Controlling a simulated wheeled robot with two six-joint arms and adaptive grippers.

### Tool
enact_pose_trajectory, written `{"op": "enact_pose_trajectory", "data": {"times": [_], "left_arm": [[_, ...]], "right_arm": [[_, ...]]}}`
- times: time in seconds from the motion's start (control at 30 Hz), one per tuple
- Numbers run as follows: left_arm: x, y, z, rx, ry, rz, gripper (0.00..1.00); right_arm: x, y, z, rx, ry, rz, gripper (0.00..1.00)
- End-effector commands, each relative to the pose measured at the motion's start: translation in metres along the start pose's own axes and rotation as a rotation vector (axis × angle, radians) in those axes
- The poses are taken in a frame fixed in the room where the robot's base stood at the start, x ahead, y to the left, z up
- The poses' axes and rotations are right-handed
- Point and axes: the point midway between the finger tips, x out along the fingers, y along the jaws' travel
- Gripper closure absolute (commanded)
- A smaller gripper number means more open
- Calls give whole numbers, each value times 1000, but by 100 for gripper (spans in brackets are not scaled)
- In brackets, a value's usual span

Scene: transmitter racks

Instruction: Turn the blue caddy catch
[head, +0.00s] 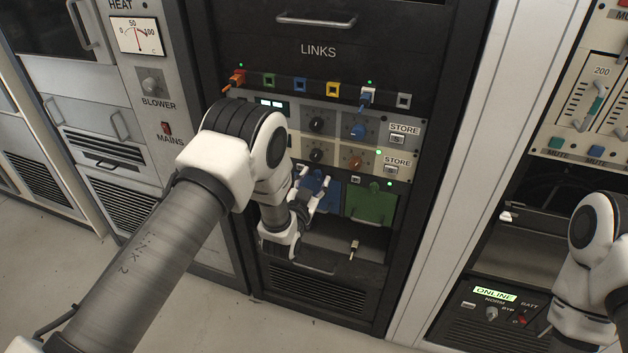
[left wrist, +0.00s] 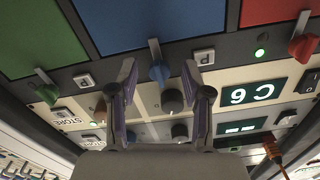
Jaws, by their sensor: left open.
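The blue caddy (head: 331,196) sits in the rack below the two STORE panels, partly hidden by my left gripper in the head view. It also shows in the left wrist view as a blue panel (left wrist: 140,22) at the top. Its blue catch (left wrist: 159,70) hangs from a short light stem at the panel's edge, pointing down the picture. My left gripper (left wrist: 160,77) is open, with one finger to each side of the catch; I cannot tell whether either touches it. In the head view my left gripper (head: 312,190) is small, in front of the blue caddy. My right gripper is outside both views.
A green caddy (head: 370,203) sits right of the blue one, its green catch (left wrist: 46,92) beside it. A red caddy (left wrist: 272,10) and red catch (left wrist: 303,48) lie on the other side. Knobs, including a dark one (left wrist: 172,100), are close to the fingers.

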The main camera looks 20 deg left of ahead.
Motion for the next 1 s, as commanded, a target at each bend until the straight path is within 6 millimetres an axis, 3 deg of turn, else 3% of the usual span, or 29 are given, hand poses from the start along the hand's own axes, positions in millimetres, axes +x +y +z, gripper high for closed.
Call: {"op": "enact_pose_trajectory", "data": {"times": [0.1, 0.23, 0.27, 0.67, 1.0], "left_arm": [[0, 0, 0, 0, 0, 0, 51], [0, 0, 0, 0, 0, 1, 97], [0, 0, 0, 0, 0, 1, 100], [0, 0, 1, -26, -1, 1, 100], [-1, 1, 1, -207, -1, 1, 100]], "right_arm": [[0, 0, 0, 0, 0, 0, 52], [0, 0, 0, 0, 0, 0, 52], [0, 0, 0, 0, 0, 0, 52], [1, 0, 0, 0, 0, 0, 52], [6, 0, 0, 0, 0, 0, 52]]}}
